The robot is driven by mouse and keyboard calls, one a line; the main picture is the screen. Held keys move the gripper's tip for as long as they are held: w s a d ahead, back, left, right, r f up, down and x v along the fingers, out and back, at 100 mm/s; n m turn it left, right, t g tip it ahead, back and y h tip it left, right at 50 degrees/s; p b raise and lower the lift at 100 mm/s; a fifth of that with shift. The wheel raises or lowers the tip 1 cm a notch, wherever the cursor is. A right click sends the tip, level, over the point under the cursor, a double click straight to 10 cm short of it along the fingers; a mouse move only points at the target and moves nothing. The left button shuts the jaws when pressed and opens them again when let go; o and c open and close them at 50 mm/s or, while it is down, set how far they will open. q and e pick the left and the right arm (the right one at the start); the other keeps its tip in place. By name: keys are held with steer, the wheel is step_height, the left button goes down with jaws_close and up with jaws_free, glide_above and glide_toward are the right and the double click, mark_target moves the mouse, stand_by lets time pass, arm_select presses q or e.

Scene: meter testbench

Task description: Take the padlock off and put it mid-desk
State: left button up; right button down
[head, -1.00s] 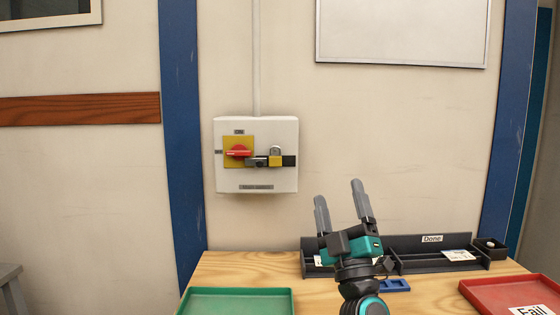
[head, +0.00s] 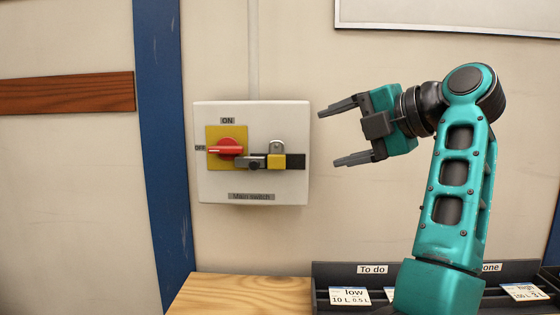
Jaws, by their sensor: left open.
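The padlock (head: 277,162) has a yellow body and a grey shackle standing up above it. It hangs at the dark bar to the right of the red switch handle (head: 226,149), on the white main switch box (head: 222,190) on the wall. The handle points left, towards the OFF label. My left gripper (head: 330,138) is open and empty, to the right of the box, with its fingers pointing left towards the padlock and apart from it. The wooden desk (head: 235,293) shows at the bottom. My right gripper is out of view.
A dark rack (head: 330,270) with To do and Done labels and several cards stands at the back of the desk, partly hidden by my arm. A blue post (head: 160,130) stands left of the box. The wall between box and gripper is clear.

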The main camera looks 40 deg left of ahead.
arm_select(q)
glide_toward(283, 155)
steer(key=a, duration=0.3)
steer(key=shift+f+x, duration=0.2)
steer(key=shift+x, duration=1.2)
steer(key=shift+f+x, duration=0.2)
steer(key=shift+x, duration=1.15)
steer(key=shift+d, duration=0.1)
steer(key=shift+c, duration=0.3)
steer(key=c, duration=0.8)
